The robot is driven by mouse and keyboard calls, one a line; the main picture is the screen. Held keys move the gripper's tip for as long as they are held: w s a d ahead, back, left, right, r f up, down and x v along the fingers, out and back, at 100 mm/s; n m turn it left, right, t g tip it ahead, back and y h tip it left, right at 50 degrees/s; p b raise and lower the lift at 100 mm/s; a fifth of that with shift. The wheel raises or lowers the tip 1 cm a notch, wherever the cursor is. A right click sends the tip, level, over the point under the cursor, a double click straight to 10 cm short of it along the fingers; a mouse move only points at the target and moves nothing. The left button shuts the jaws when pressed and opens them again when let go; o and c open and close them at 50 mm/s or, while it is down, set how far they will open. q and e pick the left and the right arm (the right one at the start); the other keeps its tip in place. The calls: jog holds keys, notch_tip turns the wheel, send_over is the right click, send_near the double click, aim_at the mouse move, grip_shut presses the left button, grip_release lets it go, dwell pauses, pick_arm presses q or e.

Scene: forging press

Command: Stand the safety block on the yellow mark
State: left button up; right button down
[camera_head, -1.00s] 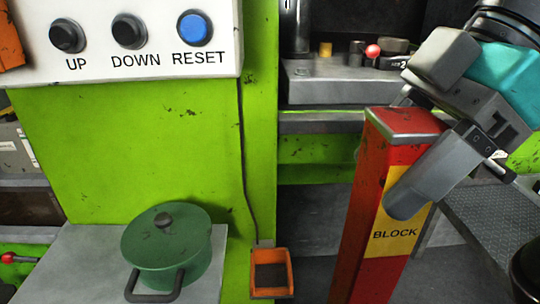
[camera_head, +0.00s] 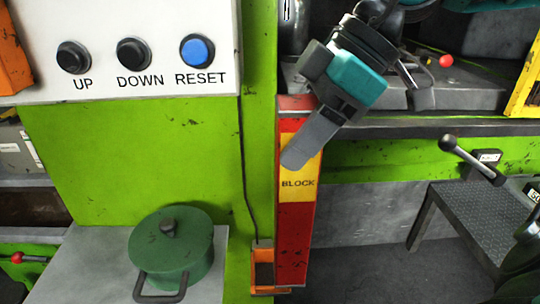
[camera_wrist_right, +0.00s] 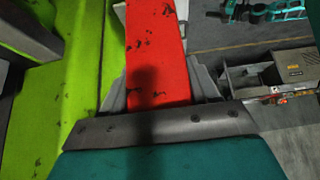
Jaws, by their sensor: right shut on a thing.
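The safety block (camera_head: 296,235) is a tall red bar with a yellow label reading BLOCK. It stands upright beside the green press frame in the head view. My right gripper (camera_head: 302,145) is shut on its upper part, with one finger lying across the front face. In the right wrist view the red block (camera_wrist_right: 156,45) runs between the two grey fingers (camera_wrist_right: 160,88). The block's lower end overlaps the orange holder (camera_head: 262,272); I cannot tell whether it is inside it. I cannot make out the yellow mark. My left gripper is not in view.
The white panel (camera_head: 130,85) with UP, DOWN and RESET buttons is at upper left. A green lidded pot (camera_head: 172,245) stands on a grey shelf. The press bed (camera_head: 440,95) is at right, with a lever (camera_head: 470,160) and a dark step (camera_head: 470,215) below it.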

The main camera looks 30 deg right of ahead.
jog(key=shift+w, duration=2.7)
notch_tip(320, 180, down, 7)
jog(key=shift+w+p, duration=0.15)
jog(key=shift+p, duration=0.3)
jog(key=shift+a+r, duration=0.1)
jog(key=shift+f, duration=0.2)
jog(key=shift+c, duration=1.4)
grip_release()
